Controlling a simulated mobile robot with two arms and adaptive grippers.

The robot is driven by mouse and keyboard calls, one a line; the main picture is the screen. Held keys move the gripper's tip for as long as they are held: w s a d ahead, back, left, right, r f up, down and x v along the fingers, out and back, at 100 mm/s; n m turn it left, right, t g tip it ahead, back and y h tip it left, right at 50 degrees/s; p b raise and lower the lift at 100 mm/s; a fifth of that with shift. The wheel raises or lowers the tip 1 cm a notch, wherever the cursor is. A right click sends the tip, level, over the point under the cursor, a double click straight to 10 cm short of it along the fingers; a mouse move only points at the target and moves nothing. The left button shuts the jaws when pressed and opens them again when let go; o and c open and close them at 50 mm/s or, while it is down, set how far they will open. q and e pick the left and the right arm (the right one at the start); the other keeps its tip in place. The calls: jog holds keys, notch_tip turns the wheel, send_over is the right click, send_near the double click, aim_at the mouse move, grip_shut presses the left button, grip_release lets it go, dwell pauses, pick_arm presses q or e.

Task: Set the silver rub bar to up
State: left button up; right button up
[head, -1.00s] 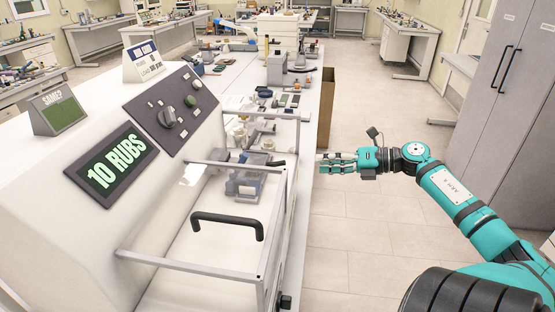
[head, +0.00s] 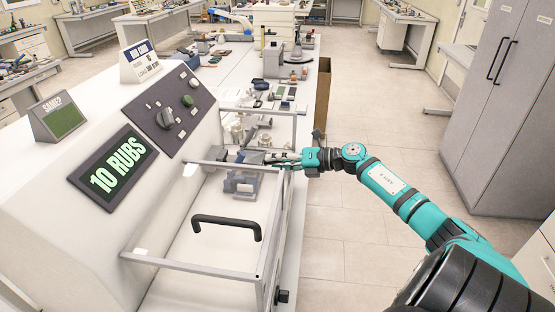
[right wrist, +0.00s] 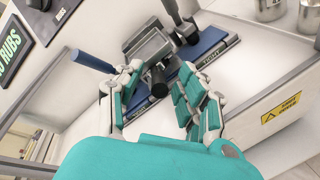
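The silver rub bar, seemingly the grey block with a dark blue handle, shows in the right wrist view (right wrist: 150,45); in the head view it is a small grey part (head: 240,158) inside the rub machine, partly hidden by the guard frame. A blue base with a label (right wrist: 212,48) lies under it. My right gripper (head: 278,159) reaches in from the right at the machine's far end. In the right wrist view its fingers (right wrist: 160,74) are spread, with a black round end of the bar between them; I cannot tell whether they touch it. My left gripper is not in view.
The machine's display (head: 113,172) reads 10 RUBS, beside a knob panel (head: 178,108). A guard frame with a black handle (head: 227,224) stands in front. Metal cups (right wrist: 270,8) and a yellow warning label (right wrist: 281,108) are near the gripper. Open floor lies to the right.

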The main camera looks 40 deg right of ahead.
jog(key=shift+c, duration=0.2)
grip_shut()
dwell(0.3)
